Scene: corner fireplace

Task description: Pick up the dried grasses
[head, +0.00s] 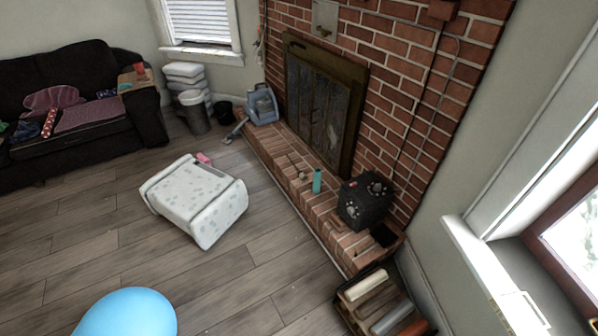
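I cannot make out the dried grasses for certain in the head view. A thin pale thing (260,44) hangs at the left edge of the brick chimney, too small to identify. Neither of my grippers is in view.
A brick fireplace (420,85) has a raised hearth (283,166) with a teal cylinder (317,181) and a black box (365,200). A patterned white block (195,196) and a blue ball (127,314) are on the wood floor. A dark sofa (60,75) is at left.

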